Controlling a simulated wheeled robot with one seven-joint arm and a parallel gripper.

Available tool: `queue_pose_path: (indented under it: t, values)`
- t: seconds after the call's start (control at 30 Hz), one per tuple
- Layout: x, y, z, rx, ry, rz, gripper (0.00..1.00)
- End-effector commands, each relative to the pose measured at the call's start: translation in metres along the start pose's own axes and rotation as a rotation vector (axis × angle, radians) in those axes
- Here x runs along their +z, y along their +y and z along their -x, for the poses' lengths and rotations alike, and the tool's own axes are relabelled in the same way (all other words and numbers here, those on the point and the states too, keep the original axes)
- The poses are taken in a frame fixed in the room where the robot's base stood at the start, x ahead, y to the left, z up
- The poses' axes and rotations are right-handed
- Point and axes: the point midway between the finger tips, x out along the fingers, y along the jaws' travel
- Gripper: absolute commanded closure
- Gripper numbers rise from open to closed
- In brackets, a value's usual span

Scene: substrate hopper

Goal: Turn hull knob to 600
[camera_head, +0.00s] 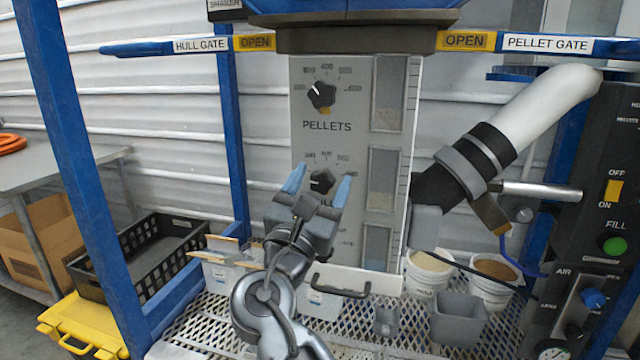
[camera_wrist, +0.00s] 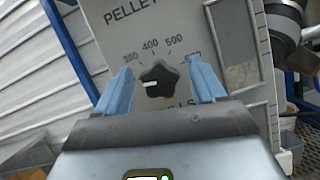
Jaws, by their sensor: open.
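The hull knob (camera_wrist: 159,78) is a black lobed dial on the grey panel. Its white pointer mark points left, slightly below the printed 300. The numbers 300, 400 and 500 arc over it from left to right; the last number at the right is partly hidden by a finger. My gripper (camera_wrist: 159,66) is open, with one blue finger at each side of the knob in the picture and gaps to it. In the head view the knob (camera_head: 321,181) shows between the fingertips of my gripper (camera_head: 321,174). The label under it is mostly hidden.
The pellets knob (camera_head: 321,96) sits above on the same panel. Level windows (camera_head: 388,95) line the panel's right side. A white hose (camera_head: 545,105) and black control box (camera_head: 610,200) stand at the right. A black handle (camera_head: 340,288) and buckets (camera_head: 428,272) are below.

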Motion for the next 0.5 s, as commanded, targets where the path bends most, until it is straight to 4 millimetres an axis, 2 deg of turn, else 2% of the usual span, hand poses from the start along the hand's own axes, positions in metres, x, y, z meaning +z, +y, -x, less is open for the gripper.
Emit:
queue_pose_path:
  t: [0.07, 0.5]
  values:
    - [0.0, 0.0, 0.0002, 0.0, 0.0, 0.0, 0.33]
    - [0.0001, 0.0, 0.0004, 0.0, 0.0, 0.0, 0.76]
